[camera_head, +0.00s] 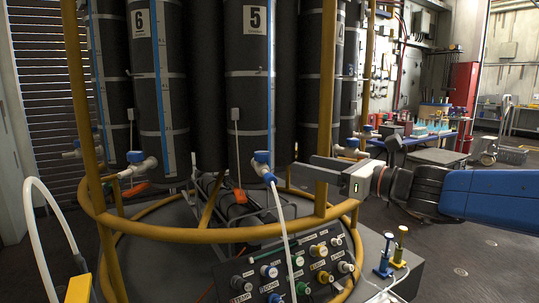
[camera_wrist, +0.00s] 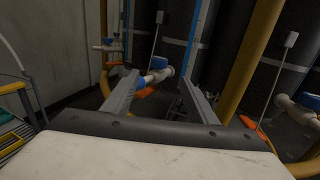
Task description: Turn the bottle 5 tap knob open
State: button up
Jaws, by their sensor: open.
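Bottle 5 (camera_head: 250,85) is a tall dark cylinder with a "5" label in the middle of the rack. Its tap has a blue knob (camera_head: 262,157) on a short white pipe, with a pale hose running down. My gripper (camera_head: 312,161) comes in from the right at about tap height, a short way right of the knob and near the yellow post. In the wrist view my gripper (camera_wrist: 160,92) has its fingers wide apart and nothing held. A blue tap knob (camera_wrist: 143,81), seemingly that of bottle 5, shows between the fingers, farther ahead.
A yellow post (camera_head: 322,100) and yellow ring rail (camera_head: 200,236) stand close to my gripper. Bottle 6 (camera_head: 150,90) and its tap (camera_head: 135,157) are to the left. A labelled knob panel (camera_head: 290,270) lies below. A laden table (camera_head: 430,130) stands behind at right.

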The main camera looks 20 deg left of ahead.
aim_at(268, 155)
jog(key=x, duration=1.6)
jog(key=shift+a, duration=0.2)
jog(key=shift+c, duration=0.3)
jog(key=c, duration=1)
